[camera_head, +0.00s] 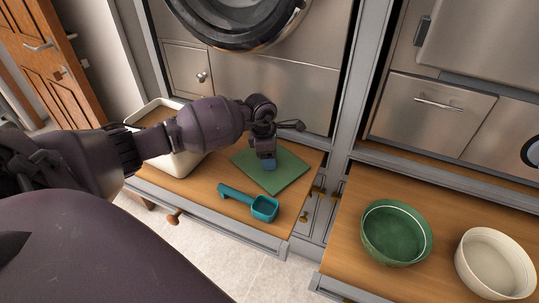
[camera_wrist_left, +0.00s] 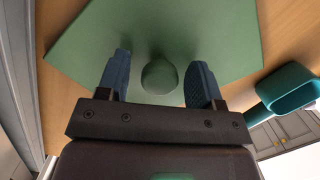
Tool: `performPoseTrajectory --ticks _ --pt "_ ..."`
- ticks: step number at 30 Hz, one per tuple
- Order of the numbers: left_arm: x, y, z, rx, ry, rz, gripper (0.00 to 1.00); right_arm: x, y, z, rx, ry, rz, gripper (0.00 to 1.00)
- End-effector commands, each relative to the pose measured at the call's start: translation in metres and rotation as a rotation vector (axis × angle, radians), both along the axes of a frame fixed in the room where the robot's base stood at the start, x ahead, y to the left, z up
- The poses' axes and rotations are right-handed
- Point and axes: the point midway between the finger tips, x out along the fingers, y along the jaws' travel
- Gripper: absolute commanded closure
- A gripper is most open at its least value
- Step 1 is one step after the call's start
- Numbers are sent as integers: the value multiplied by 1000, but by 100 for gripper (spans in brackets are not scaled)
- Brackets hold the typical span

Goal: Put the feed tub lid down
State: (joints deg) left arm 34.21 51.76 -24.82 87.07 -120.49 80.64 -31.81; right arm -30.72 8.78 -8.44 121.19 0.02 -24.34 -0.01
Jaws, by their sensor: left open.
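The feed tub lid (camera_head: 285,173) is a flat green square that appears to lie flat on the wooden bench top. Its round green knob (camera_wrist_left: 159,76) shows in the left wrist view. My left gripper (camera_head: 266,163) is over the lid, and its blue fingers are open on either side of the knob, with a gap visible on both sides. The cream feed tub (camera_head: 186,163) stands open to the left on the same bench, partly hidden behind my left arm. My right gripper is not in view.
A teal scoop (camera_head: 264,208) lies in front of the lid, near the bench's front edge; it also shows in the left wrist view (camera_wrist_left: 284,88). A green bowl (camera_head: 395,253) and a cream bowl (camera_head: 490,270) stand on the right-hand bench. Steel cabinet fronts rise behind.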

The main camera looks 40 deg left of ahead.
Motion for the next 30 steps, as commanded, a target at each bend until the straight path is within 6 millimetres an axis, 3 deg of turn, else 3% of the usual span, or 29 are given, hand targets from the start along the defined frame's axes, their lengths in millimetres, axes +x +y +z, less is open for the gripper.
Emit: performPoseTrajectory --ticks 8,21,30 --pt "0 1 11 1 -3 -1 40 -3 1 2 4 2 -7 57" --pt "-7 11 91 2 -5 0 40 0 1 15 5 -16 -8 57" --pt "-10 14 119 1 0 -1 40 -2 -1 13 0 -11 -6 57"
